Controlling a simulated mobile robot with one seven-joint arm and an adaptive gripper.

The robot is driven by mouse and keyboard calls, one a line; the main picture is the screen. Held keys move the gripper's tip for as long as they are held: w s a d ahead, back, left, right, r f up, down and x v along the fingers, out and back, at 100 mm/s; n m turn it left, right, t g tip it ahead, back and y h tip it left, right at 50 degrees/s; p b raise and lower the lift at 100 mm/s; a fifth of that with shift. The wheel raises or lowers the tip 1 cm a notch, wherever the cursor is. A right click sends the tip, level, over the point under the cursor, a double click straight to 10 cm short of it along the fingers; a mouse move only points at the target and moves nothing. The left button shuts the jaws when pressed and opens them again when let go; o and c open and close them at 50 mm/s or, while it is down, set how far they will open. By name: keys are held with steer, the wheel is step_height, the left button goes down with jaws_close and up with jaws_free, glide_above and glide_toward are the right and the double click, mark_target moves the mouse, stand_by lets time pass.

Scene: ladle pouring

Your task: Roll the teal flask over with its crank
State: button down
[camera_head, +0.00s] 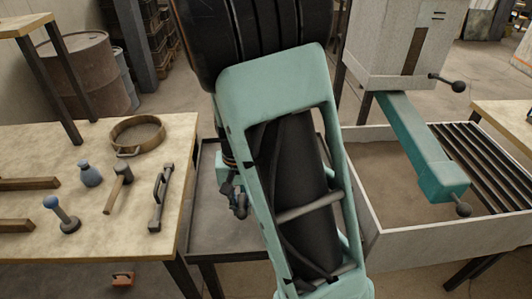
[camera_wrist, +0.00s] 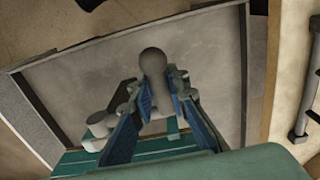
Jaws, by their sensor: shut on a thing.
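In the wrist view my gripper (camera_wrist: 161,95) is shut on a grey, round-ended crank handle (camera_wrist: 153,61), which stands up between the two fingers. More grey rounded parts (camera_wrist: 100,126) show just left of the fingers. Teal ribbed surfaces, which look like the teal flask (camera_wrist: 78,160), lie behind and below the fingers, mostly covered by my gripper. In the head view my gripper (camera_head: 238,200) shows partly at the left edge of my arm, over a dark tray. My arm hides the flask and the crank there.
The dark tray (camera_head: 205,232) stands between a wooden bench (camera_head: 100,240) with tools and a ring on the left and a grey bin (camera_head: 385,245) on the right. A teal chute (camera_head: 425,145) with a knob slopes over the bin from a grey cabinet (camera_head: 395,40).

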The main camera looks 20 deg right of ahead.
steer(key=r+p, duration=0.1)
steer(key=r, duration=0.1)
steer(key=shift+d+r+p, duration=0.2)
steer(key=shift+r+p, duration=0.1)
steer(key=shift+p, duration=0.1)
steer(key=shift+s+d+r+p, duration=1.4)
steer(key=shift+d+r+p, duration=0.45)
steer(key=shift+d+r, duration=1.85)
steer(key=s+d+f+b, duration=0.3)
steer(key=d+f+b, duration=0.6)
steer(key=f+b, duration=0.1)
steer(key=shift+d, duration=0.35)
steer(key=c, duration=1.6)
jaws_free()
